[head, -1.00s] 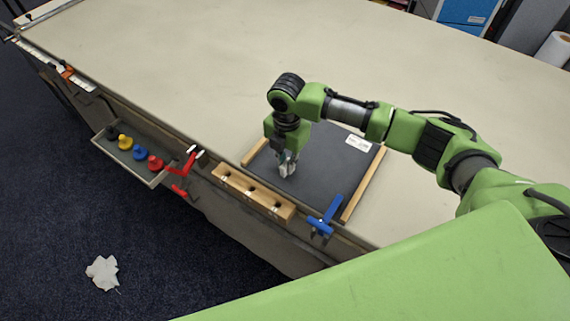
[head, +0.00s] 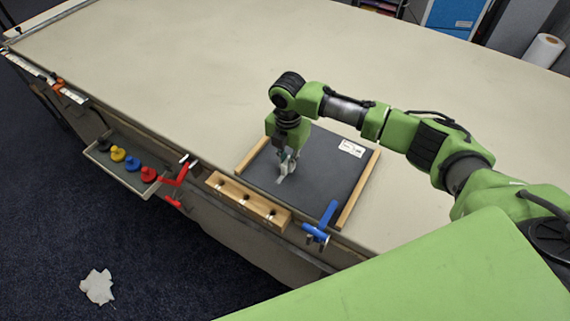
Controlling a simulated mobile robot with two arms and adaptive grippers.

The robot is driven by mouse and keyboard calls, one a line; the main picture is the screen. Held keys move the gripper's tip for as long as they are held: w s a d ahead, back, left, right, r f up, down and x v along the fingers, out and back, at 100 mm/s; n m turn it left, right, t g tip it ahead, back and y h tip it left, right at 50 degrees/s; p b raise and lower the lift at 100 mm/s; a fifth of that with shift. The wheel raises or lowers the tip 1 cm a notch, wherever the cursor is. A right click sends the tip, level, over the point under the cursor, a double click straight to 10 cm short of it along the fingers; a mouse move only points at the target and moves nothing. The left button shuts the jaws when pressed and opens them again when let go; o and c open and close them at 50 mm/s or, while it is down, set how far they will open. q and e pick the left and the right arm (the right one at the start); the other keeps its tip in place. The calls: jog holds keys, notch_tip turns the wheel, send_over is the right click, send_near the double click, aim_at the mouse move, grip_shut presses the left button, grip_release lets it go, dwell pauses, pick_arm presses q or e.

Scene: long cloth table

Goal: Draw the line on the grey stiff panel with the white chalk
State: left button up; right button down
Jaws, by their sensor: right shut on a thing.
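The grey stiff panel (head: 325,185) lies flat on the table between two wooden strips, with a white label (head: 351,148) near its far right corner. My right gripper (head: 288,168) points down over the panel's left part and is shut. The white chalk is too small and too covered by the fingers to make out clearly. A short pale mark (head: 280,180) shows on the panel just below and left of the fingertips. My left gripper is not in view.
A wooden block with holes (head: 247,201) and a blue clamp (head: 322,224) sit at the table's front edge. A red clamp (head: 180,174) and a tray (head: 122,172) with coloured knobs are further left. The table (head: 200,90) beyond the panel is clear.

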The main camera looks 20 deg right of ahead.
jog(key=shift+w+d, duration=0.65)
jog(key=shift+d, duration=0.3)
jog(key=shift+w+d, duration=0.1)
jog(key=shift+w+d+b, duration=0.35)
jog(key=shift+w+d, duration=0.2)
jog(key=shift+d, duration=0.1)
jog(key=shift+w+d, duration=0.1)
jog(key=shift+w+d+b, duration=0.3)
jog(key=shift+w+d, duration=0.2)
jog(key=shift+d, duration=0.15)
jog(key=shift+w+d, duration=0.1)
jog(key=shift+d, duration=0.05)
jog(key=shift+w+d+b, duration=0.4)
jog(key=shift+w+d, duration=0.15)
jog(key=shift+d, duration=0.15)
